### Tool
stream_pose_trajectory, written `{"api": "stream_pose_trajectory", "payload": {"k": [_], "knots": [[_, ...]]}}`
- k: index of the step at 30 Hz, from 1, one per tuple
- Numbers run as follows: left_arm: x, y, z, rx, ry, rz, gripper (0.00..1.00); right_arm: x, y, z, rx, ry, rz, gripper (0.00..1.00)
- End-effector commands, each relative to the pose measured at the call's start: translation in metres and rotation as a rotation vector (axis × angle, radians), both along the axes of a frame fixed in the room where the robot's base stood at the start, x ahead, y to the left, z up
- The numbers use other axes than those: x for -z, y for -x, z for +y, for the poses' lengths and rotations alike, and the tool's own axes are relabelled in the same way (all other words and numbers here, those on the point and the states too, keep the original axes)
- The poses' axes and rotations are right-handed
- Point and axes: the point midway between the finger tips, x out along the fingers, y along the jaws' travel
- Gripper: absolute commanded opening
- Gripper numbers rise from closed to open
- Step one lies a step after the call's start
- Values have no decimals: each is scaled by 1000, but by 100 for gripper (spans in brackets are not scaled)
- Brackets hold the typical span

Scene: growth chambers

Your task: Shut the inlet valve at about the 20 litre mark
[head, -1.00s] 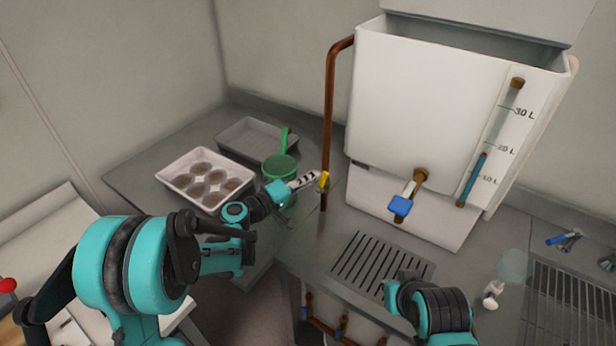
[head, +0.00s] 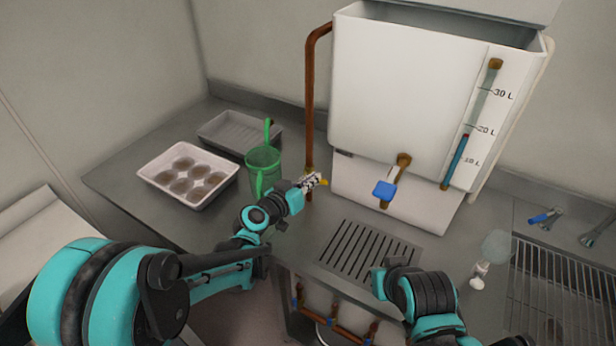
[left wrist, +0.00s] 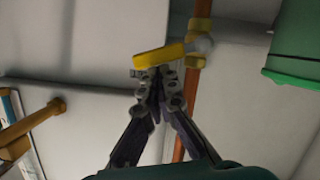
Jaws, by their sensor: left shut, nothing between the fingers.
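The white tank (head: 400,90) stands at the back with a sight gauge (head: 468,120) on its front. The blue column in the gauge reaches about the 20 L mark. A copper inlet pipe (head: 312,95) runs down the tank's left side. The inlet valve's yellow lever (head: 323,182) is low on this pipe. In the left wrist view the lever (left wrist: 160,55) lies across the pipe (left wrist: 195,95). My left gripper (head: 311,181) is shut and empty, its fingertips (left wrist: 155,75) at the lever, seemingly touching it. My right gripper is not visible; only part of that arm shows.
An outlet tap with a blue handle (head: 385,190) sticks out of the tank front above a slotted drain (head: 370,250). A wire rack (head: 560,290) lies right.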

Motion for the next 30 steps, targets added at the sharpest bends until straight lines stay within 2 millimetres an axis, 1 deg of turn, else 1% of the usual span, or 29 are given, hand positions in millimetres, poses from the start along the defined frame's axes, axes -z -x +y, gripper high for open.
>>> {"api": "stream_pose_trajectory", "payload": {"k": [3, 9, 18, 30], "knots": [[6, 3, -4, 2, -76, -50, 0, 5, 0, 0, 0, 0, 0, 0], [12, 5, -7, 0, -169, -114, 0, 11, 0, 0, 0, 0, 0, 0], [17, 7, -10, 0, -164, -110, 0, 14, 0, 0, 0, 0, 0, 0], [17, 7, -10, 0, -164, -110, 0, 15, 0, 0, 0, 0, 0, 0]]}}
